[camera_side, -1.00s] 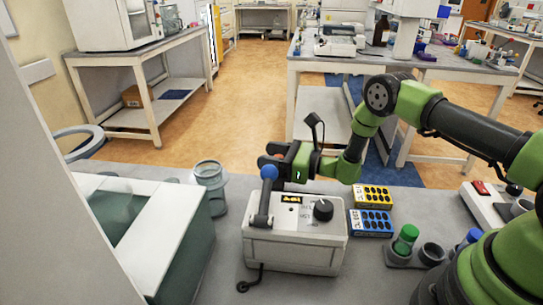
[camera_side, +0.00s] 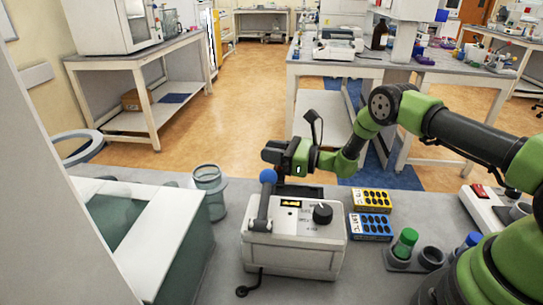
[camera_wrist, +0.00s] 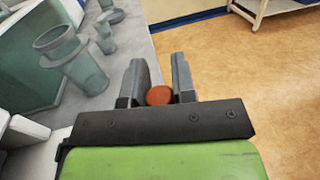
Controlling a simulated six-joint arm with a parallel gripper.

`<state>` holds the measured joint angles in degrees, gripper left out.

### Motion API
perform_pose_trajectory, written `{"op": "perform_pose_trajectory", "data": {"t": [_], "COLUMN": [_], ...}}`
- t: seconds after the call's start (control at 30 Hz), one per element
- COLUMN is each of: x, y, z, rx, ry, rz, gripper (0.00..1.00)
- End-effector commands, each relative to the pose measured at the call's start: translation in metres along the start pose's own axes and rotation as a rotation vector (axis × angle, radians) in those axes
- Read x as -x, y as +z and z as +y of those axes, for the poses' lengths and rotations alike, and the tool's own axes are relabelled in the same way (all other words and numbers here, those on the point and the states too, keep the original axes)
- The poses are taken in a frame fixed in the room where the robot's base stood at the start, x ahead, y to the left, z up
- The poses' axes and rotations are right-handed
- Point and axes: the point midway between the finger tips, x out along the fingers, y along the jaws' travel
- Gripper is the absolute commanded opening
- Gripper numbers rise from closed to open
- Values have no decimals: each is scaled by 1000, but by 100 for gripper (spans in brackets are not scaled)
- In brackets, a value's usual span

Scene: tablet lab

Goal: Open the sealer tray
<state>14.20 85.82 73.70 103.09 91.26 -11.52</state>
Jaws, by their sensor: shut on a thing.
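The sealer (camera_side: 295,240) is a pale box on the bench in the side view, with a blue-ended lever and a black dial. A dark tray-like piece (camera_side: 303,190) shows along its far edge, partly hidden by the box. My gripper (camera_side: 270,151) is just beyond and above that far side. In the wrist view, my gripper (camera_wrist: 157,75) has its two grey fingers on either side of an orange-red round knob (camera_wrist: 158,95) and is shut on it. Whether the knob joins the tray is hidden in both views.
Open floor lies beyond the bench edge.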

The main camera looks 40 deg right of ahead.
Motion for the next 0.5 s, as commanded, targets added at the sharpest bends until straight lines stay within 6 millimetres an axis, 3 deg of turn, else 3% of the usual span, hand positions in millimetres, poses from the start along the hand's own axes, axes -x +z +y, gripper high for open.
{"op": "perform_pose_trajectory", "data": {"t": [0.23,0.27,0.33,0.5], "x": [0,0,0,0], "y": [0,0,0,0], "z": [0,0,0,0], "rx": [2,2,2,1], "ry": [1,1,1,0], "rz": [1,1,1,1], "gripper": [0,32,48,51]}}
